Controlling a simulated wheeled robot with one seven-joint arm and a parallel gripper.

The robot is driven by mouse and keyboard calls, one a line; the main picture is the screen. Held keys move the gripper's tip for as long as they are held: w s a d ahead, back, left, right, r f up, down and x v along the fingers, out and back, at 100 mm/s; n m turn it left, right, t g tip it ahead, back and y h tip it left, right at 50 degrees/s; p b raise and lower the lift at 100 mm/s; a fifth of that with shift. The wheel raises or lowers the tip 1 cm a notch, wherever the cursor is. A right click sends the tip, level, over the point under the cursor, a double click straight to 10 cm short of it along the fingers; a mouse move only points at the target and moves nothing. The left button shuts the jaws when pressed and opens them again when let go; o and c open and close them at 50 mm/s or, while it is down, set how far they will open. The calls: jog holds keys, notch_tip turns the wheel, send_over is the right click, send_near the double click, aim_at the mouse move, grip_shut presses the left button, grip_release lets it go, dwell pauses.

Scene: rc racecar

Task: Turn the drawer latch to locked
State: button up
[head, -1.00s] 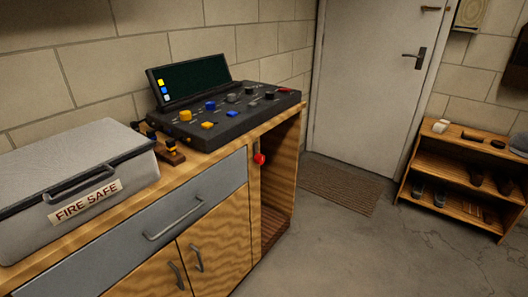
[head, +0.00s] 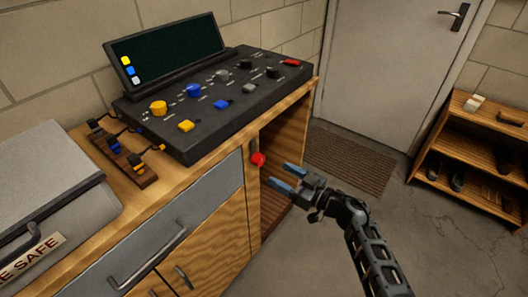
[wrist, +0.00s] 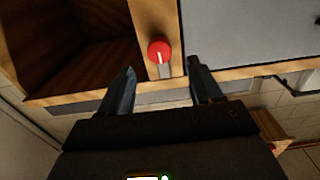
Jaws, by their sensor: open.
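The drawer latch is a red round knob (head: 258,159) on the cabinet's wooden upright, at the right end of the grey drawer front (head: 205,205). In the wrist view the red knob (wrist: 159,51) carries a white line and sits ahead of and between my fingertips. My gripper (head: 282,179) is open and empty, just right of the knob in the head view. In the wrist view its two dark fingers (wrist: 163,70) point toward the upright. The fingers appear apart from the knob.
A control console (head: 215,100) with coloured knobs stands on the cabinet top. A grey fire-safe box (head: 60,190) is at left, near a small wooden rack (head: 120,160). An open cubby (head: 285,150) lies right of the latch. A shoe shelf (head: 440,140) stands at right.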

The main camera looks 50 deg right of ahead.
aim_at(262, 163)
jog(key=shift+w+b, duration=0.3)
jog(key=shift+w, duration=3.65)
jog(key=shift+c, duration=0.4)
jog(key=c, duration=1)
jog(key=shift+o, duration=0.2)
